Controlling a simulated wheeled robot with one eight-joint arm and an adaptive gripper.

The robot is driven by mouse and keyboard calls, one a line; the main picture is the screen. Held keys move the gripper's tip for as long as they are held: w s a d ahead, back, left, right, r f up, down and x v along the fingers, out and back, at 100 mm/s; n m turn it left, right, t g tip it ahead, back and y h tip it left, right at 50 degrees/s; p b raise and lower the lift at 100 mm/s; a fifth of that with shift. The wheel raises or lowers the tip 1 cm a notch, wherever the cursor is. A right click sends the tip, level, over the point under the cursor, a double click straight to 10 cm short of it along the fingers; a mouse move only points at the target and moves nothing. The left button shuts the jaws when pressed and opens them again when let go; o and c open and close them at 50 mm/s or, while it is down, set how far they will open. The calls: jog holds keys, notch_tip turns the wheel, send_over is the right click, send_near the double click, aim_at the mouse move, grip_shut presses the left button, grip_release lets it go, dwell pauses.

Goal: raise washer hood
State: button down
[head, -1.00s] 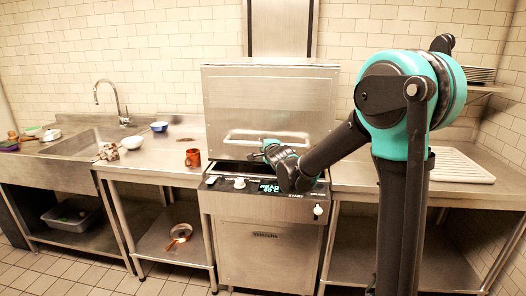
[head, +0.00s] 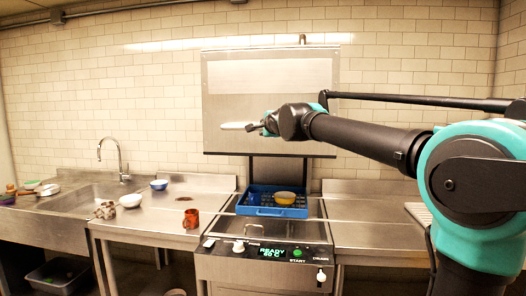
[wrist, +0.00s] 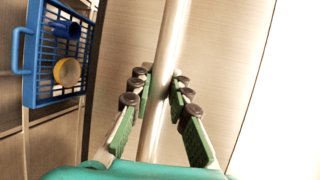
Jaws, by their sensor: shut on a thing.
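The steel washer hood (head: 270,75) stands high above the washer body, with the washer's inside open below it. Its bar handle (head: 237,126) runs across the lower front of the hood. My gripper (head: 268,124) is at this handle. In the wrist view the green-padded fingers of my gripper (wrist: 159,85) lie on both sides of the handle bar (wrist: 175,25), shut on it. A blue rack (head: 240,210) sits in the open washer, holding a yellow bowl (head: 285,198) and a blue cup (head: 254,196). My gripper hides part of the handle.
The washer's front panel (head: 225,248) has a lit display. An orange mug (head: 191,219), white bowl (head: 131,200) and blue bowl (head: 159,184) stand on the left counter, near the sink tap (head: 121,160). The right counter (head: 365,207) is mostly clear.

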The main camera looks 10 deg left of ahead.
jog(key=shift+r, duration=2.2)
jog(key=c, duration=1.4)
grip_release()
jog(key=v, duration=1.2)
